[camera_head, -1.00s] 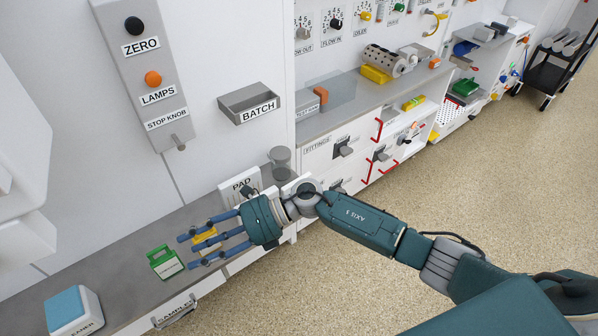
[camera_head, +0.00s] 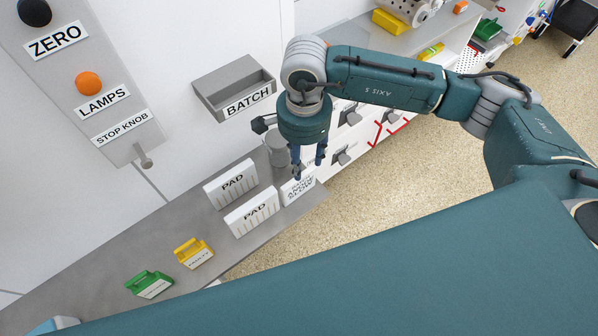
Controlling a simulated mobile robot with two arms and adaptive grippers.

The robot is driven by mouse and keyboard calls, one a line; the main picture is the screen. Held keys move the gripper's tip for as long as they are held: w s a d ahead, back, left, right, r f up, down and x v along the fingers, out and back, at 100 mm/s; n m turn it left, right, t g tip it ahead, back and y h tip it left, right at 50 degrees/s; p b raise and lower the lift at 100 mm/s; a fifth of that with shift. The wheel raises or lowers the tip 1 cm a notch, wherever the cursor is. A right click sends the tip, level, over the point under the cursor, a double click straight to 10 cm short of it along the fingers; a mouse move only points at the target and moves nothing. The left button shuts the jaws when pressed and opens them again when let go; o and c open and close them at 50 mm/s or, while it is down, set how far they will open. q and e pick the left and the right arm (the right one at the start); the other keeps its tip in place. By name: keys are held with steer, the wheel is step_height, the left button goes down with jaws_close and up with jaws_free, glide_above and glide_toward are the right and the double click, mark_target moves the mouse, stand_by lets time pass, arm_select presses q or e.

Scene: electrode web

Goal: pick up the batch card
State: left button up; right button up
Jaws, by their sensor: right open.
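The label appears upside down and is too small to read surely. A grey wall holder marked BATCH (camera_head: 235,88) is behind and to the left of the gripper. No card shows clearly in it, and I cannot tell which thing is the batch card. My left gripper is not in view.
Two white blocks marked PAD (camera_head: 231,185) stand left of the gripper. A grey cylinder (camera_head: 278,150) stands close behind it. A yellow holder (camera_head: 194,254) and a green holder (camera_head: 150,285) sit nearer the front left. A switch panel (camera_head: 75,85) is on the wall.

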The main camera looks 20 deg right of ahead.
step_height(320, 180, down, 4)
steer(key=p, duration=0.3)
glide_above(301, 195)
steer(key=f, duration=0.5)
steer(key=shift+w+d+f, duration=0.15)
steer(key=shift+w, duration=0.05)
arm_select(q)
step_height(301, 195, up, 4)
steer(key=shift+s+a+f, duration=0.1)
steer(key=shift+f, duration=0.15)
arm_select(e)
steer(key=shift+f, duration=0.4)
steer(key=shift+c, duration=0.5)
jaws_close()
